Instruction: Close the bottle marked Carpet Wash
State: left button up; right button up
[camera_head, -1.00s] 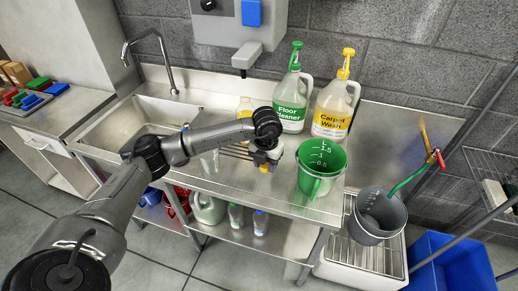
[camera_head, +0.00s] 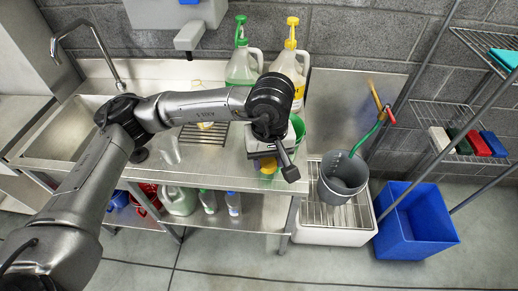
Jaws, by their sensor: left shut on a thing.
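A large jug with a yellow pump top (camera_head: 291,62) stands upright at the back of the counter. Its yellow label read Carpet Wash a second ago; my left arm now hides most of it. A smaller bottle with yellow on it (camera_head: 205,125) stands behind my left forearm, mostly hidden; I cannot read it or see its mouth. My left gripper (camera_head: 268,166) hangs over the counter's right part, in front of the jugs, shut on a small yellow thing (camera_head: 268,169), possibly a cap. My right gripper is not in view.
A jug with a green pump (camera_head: 241,65) stands left of the yellow-pump one. A green measuring jug (camera_head: 298,127) is partly hidden behind my gripper. The sink (camera_head: 70,140) is at left. A grey bucket (camera_head: 342,177) and blue bin (camera_head: 415,222) stand at right.

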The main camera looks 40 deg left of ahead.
pick_arm(q)
jog(key=s+m, duration=0.1)
jog(key=m, duration=0.1)
jog(key=s+d+r+m, duration=0.1)
jog(key=m, duration=0.1)
jog(key=d+r+m, duration=0.1)
jog(key=m, duration=0.1)
jog(key=shift+s+d+r+m, duration=0.1)
jog(key=shift+s+d+m, duration=0.2)
jog(key=shift+s, duration=0.1)
jog(key=m, duration=0.1)
jog(key=s+m, duration=0.1)
jog(key=m, duration=0.1)
jog(key=shift+s+d+r, duration=0.15)
jog(key=shift+d+r, duration=0.2)
jog(key=shift+a, duration=0.1)
